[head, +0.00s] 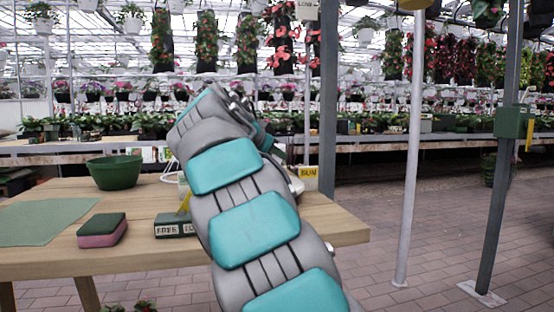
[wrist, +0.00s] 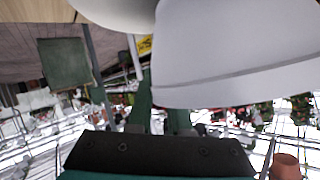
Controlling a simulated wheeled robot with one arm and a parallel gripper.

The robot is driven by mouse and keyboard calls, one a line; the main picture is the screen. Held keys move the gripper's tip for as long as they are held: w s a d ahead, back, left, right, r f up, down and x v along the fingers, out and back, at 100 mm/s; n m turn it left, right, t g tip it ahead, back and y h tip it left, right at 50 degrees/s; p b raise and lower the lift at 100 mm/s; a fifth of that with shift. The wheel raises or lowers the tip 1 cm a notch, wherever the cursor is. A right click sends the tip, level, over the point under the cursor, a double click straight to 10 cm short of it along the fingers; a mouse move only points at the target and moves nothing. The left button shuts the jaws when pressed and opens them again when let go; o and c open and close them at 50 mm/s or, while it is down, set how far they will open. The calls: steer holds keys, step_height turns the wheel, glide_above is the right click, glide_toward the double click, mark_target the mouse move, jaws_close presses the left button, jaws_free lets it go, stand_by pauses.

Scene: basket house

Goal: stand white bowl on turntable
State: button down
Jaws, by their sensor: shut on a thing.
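A white bowl (wrist: 235,50) fills the upper right of the wrist view, close to the camera. My gripper (wrist: 158,108) is shut on it, with the dark green fingers at the bowl's edge. Another smooth white surface (wrist: 115,12) shows at the top of the wrist view; I cannot tell whether it is the turntable or part of the bowl. In the head view my arm covers the gripper and most of the bowl. Small white edges show on both sides of the arm over the table. The turntable cannot be made out for certain.
The wooden table (head: 40,262) holds a green bowl (head: 113,173), a green mat (head: 48,222), a green and pink sponge (head: 102,231) and a small lettered box (head: 174,226). Metal posts (head: 411,150) stand on the paved floor right of the table.

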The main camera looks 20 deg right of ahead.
steer(key=shift+f, duration=0.45)
steer(key=c, duration=0.8)
jaws_free()
steer(key=v, duration=1.2)
steer(key=shift+s, duration=0.1)
